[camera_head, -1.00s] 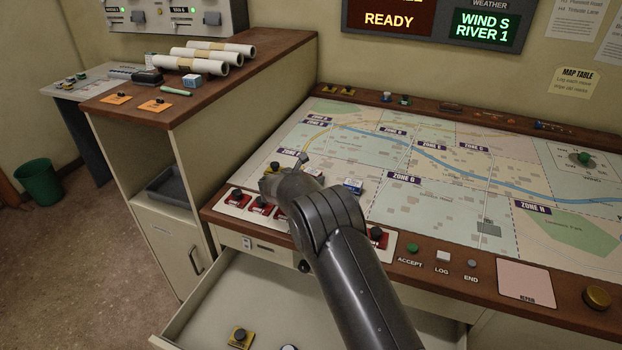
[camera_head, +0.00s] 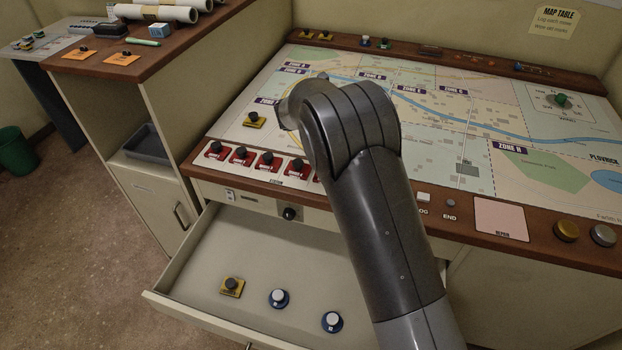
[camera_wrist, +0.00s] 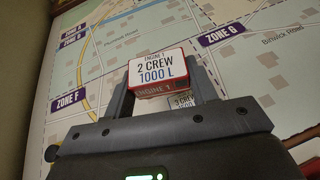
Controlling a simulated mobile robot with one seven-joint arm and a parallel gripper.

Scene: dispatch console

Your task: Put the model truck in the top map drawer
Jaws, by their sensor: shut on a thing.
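The model truck (camera_wrist: 157,72) is a small red block with a white top label reading "ENGINE 1, 2 CREW 1000 L". In the wrist view my gripper (camera_wrist: 165,86) is shut on it, one finger at each side, above the map. In the head view my arm hides the gripper and the truck. The map drawer (camera_head: 250,254) under the map table's front edge is pulled open. Inside it are a yellow piece with a black knob (camera_head: 232,286) and two blue pieces with white knobs (camera_head: 278,298). My forearm covers the drawer's right part.
The map table (camera_head: 540,170) lies behind the drawer. Red pieces with black knobs (camera_head: 241,154) line its front left edge, near a yellow piece (camera_head: 254,120). A wooden-topped cabinet (camera_head: 160,75) stands left. The drawer's back left is bare.

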